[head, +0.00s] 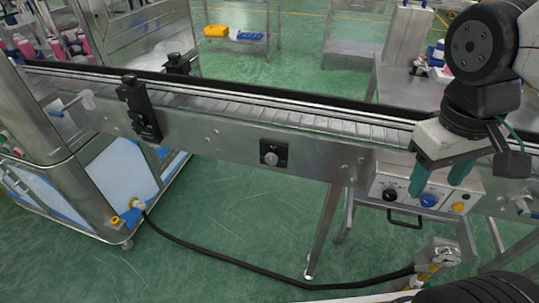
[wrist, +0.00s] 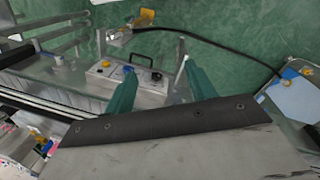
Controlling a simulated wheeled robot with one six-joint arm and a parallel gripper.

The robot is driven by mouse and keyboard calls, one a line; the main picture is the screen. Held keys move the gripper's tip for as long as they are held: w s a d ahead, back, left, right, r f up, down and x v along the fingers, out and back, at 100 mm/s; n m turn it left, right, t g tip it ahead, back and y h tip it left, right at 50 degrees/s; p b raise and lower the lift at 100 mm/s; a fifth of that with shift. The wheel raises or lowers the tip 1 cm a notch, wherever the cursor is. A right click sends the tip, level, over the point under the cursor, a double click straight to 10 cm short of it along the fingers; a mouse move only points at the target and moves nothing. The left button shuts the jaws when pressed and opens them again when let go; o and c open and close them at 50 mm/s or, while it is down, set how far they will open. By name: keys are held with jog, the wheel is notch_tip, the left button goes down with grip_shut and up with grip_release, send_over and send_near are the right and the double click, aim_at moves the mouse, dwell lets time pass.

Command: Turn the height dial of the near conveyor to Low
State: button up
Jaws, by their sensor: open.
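The near conveyor (head: 225,146) crosses the head view, its belt on top and a bare metal side facing me. A round grey dial (head: 271,158) sits on a black square plate at the middle of that side; its marks are too small to read. A control box (head: 405,178) on the right carries a black knob (head: 389,194), a blue knob and a yellow knob; the box also shows in the wrist view (wrist: 118,88). My gripper (head: 436,186) is open and empty. Its teal fingers point down in front of the box, well right of the grey dial.
A black clamp bracket (head: 139,108) stands on the conveyor's left part. A black hose (head: 230,261) runs along the green floor from the left cabinet. A handle (head: 405,218) sticks out below the control box.

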jog(key=w+a+f+n+t+h, duration=0.1)
jog(key=w+a+f+n+h, duration=0.1)
jog(key=w+f+n+h, duration=0.35)
jog(key=w+a+f+n+t+h, duration=0.2)
jog(key=w+n+h, duration=0.4)
jog(key=w+n, duration=0.25)
jog(key=n+t+y, duration=0.7)
jog(key=n+t, duration=0.7)
jog(key=n, duration=0.2)
send_near(271, 161)
jog(key=x, duration=0.9)
jog(key=c, duration=1)
